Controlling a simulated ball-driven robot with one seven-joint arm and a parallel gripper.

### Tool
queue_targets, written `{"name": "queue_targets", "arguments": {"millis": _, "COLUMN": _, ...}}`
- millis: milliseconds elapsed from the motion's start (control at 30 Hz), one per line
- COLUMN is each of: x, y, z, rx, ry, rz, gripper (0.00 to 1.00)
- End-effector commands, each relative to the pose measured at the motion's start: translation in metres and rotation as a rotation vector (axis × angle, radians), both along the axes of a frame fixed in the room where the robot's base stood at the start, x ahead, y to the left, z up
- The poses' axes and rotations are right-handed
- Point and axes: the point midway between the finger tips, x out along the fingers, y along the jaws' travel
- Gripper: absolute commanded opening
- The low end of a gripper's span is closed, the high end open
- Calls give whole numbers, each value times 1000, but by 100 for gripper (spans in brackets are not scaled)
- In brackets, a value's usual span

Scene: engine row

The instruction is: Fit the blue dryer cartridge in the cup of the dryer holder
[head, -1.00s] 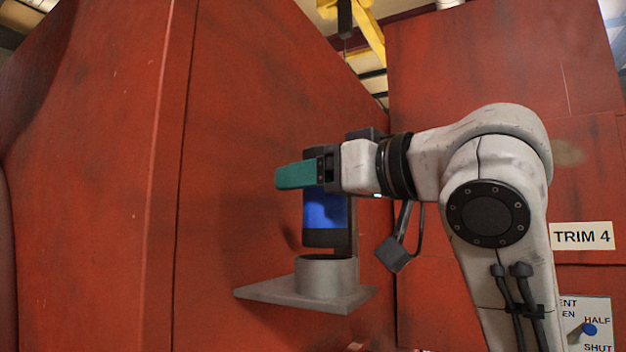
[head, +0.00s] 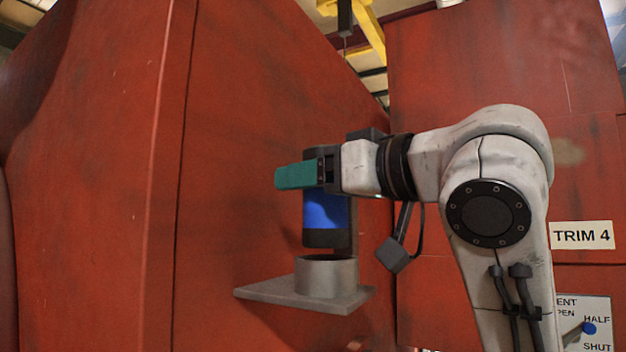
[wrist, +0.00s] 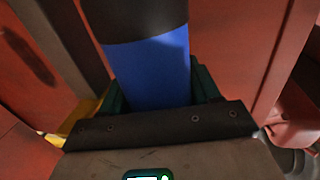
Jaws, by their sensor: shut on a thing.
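The blue dryer cartridge (head: 325,212) has a blue middle and dark ends. It hangs upright in my gripper (head: 297,175), whose green fingers are shut on it near its upper part. In the wrist view the cartridge (wrist: 152,75) stands between the green fingers. The dryer holder (head: 262,292) is a grey shelf on the red wall with a round grey cup (head: 327,279) on it. The cartridge's lower end is just above the cup's rim, with a small dark gap showing. The inside of the cup is hidden.
The red wall (head: 240,130) runs close behind the cartridge and the shelf. To the right are a TRIM 4 label (head: 582,235) and a panel with a blue-knobbed lever (head: 590,328). The space left of the shelf is clear.

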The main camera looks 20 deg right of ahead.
Motion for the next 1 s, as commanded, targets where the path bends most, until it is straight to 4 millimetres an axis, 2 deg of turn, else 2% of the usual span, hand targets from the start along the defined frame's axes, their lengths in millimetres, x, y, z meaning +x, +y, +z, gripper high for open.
{"name": "queue_targets", "arguments": {"millis": 600, "x": 0, "y": 0, "z": 0, "rx": -1, "ry": -1, "rz": 0, "gripper": 23}}
{"name": "queue_targets", "arguments": {"millis": 1000, "x": 0, "y": 0, "z": -8, "rx": -1, "ry": -1, "rz": 0, "gripper": 23}}
